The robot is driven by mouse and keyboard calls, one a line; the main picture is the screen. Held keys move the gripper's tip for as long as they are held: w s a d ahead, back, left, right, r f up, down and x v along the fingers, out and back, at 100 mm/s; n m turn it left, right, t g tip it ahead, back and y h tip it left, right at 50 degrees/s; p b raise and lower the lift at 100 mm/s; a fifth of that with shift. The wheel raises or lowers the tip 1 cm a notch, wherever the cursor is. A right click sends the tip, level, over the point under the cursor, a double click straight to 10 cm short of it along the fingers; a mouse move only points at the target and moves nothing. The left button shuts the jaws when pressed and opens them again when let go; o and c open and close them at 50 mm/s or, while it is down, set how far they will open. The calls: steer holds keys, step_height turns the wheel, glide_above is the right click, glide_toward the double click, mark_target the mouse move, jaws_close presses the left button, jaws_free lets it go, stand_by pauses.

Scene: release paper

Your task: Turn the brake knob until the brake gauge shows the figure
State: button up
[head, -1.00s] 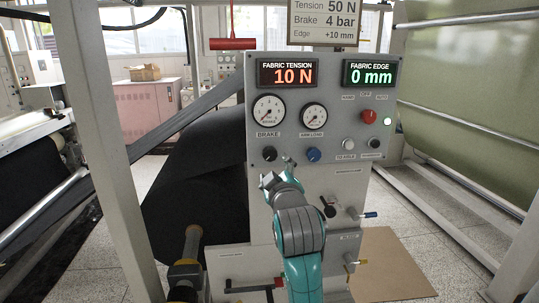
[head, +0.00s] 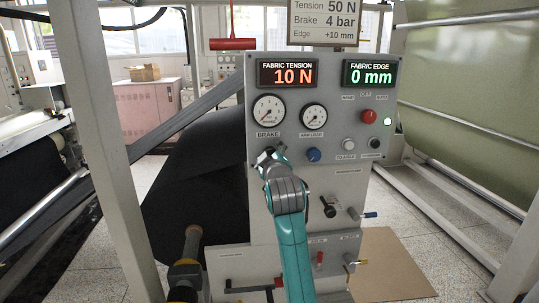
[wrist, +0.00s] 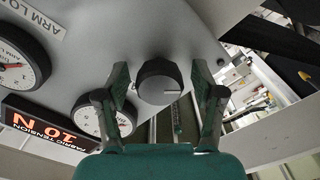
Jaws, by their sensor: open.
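The black brake knob (wrist: 160,80) sits between my open fingers in the wrist view, with a pale mark line on its face. I cannot tell whether either finger touches it. My gripper (head: 269,155) is at the panel below the BRAKE label and mostly hides the knob in the head view. The brake gauge (head: 268,112) is a round white dial above the knob; its needle is too small to read surely. It also shows in the wrist view (wrist: 90,117), partly behind a finger. A sign (head: 324,22) reads Brake 4 bar.
The grey panel (head: 335,190) also carries the arm load gauge (head: 313,116), a blue knob (head: 313,155), a red button (head: 368,116) and levers lower down. The fabric tension display (head: 287,73) reads 10 N; the fabric edge display (head: 373,72) reads 0 mm.

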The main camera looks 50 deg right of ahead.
steer(key=shift+c, duration=0.2)
steer(key=c, duration=1.1)
steer(key=shift+m, duration=0.4)
steer(key=m, duration=0.4)
steer(key=shift+m, duration=0.4)
steer(key=m, duration=1.2)
steer(key=shift+m, duration=0.3)
steer(key=m, duration=0.5)
steer(key=shift+m, duration=0.4)
